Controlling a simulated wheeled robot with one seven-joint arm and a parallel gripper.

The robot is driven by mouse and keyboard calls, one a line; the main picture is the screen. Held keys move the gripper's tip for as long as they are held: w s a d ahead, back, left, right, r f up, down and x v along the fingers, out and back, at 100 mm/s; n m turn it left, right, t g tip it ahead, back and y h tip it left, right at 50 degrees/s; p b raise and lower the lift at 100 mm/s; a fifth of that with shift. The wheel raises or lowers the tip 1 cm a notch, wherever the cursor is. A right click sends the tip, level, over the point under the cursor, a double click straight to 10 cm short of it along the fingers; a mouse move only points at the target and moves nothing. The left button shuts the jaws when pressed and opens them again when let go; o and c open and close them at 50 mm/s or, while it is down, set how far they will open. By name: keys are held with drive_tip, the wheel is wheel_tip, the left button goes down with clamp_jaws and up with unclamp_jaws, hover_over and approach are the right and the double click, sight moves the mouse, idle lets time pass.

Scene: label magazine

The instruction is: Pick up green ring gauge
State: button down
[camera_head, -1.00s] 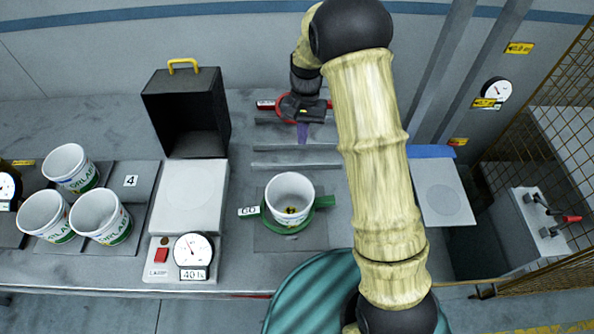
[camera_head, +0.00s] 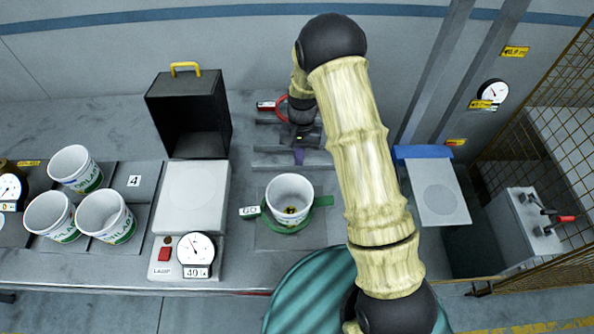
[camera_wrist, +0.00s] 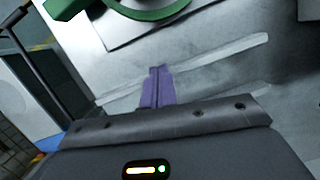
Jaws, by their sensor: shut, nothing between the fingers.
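The green ring gauge (camera_head: 286,227) lies on a grey plate on the bench, with a side handle to the right and a "GO" tag at its left. A white cup (camera_head: 290,200) sits in or on the ring, hiding much of it; I cannot tell how deep. The ring also shows cut off at the top of the wrist view (camera_wrist: 150,10). My gripper (camera_head: 299,158) is behind the ring, over the grey rails, with its purple fingers (camera_wrist: 157,86) shut and empty. It is apart from the ring.
A red ring gauge (camera_head: 281,108) is partly hidden behind my wrist. Several white cups (camera_head: 75,168) stand at the left. A black open box (camera_head: 188,112) and a scale with a dial (camera_head: 195,252) stand left of the ring. A blue-edged plate (camera_head: 438,195) is at the right.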

drive_tip(key=shift+s+a+f+p, duration=0.1)
drive_tip(key=shift+s+f+p, duration=0.2)
drive_tip(key=shift+f, duration=0.25)
drive_tip(key=shift+s+a+f+p, duration=0.1)
drive_tip(key=shift+s+f+p, duration=0.2)
drive_tip(key=shift+f, duration=0.2)
drive_tip(key=s, duration=0.1)
drive_tip(key=s+p, duration=0.1)
drive_tip(key=s, duration=0.1)
drive_tip(key=shift+a+p, duration=0.3)
drive_tip(key=shift+s+f, duration=0.15)
drive_tip(key=shift+s, duration=0.15)
